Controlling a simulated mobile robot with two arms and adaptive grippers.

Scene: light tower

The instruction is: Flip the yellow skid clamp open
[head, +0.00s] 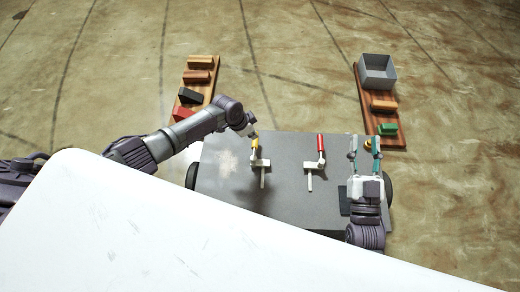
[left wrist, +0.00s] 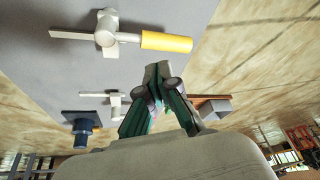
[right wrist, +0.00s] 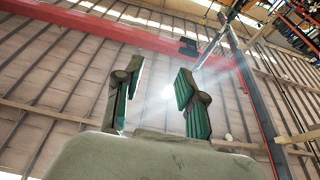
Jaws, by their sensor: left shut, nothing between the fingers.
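The yellow skid clamp has a yellow handle (head: 255,145) and a pale body with a bar, on the dark grey skid top (head: 225,190). In the head view the handle points away from the bar. The left wrist view shows the yellow handle (left wrist: 167,41) and the bar (left wrist: 75,35) on opposite sides of the pivot. My left gripper (head: 251,133) is at the handle's far end; its closed fingertips (left wrist: 163,70) appear just beside the handle, empty. I cannot tell whether they touch it. My right gripper (head: 366,142) is open and empty at the skid's right edge.
A second clamp with a red handle (head: 320,142) stands to the right on the skid. A wooden board with several blocks (head: 200,77) lies behind left. Another board behind right holds a grey bin (head: 377,71), an orange block (head: 383,106) and a green block (head: 387,129).

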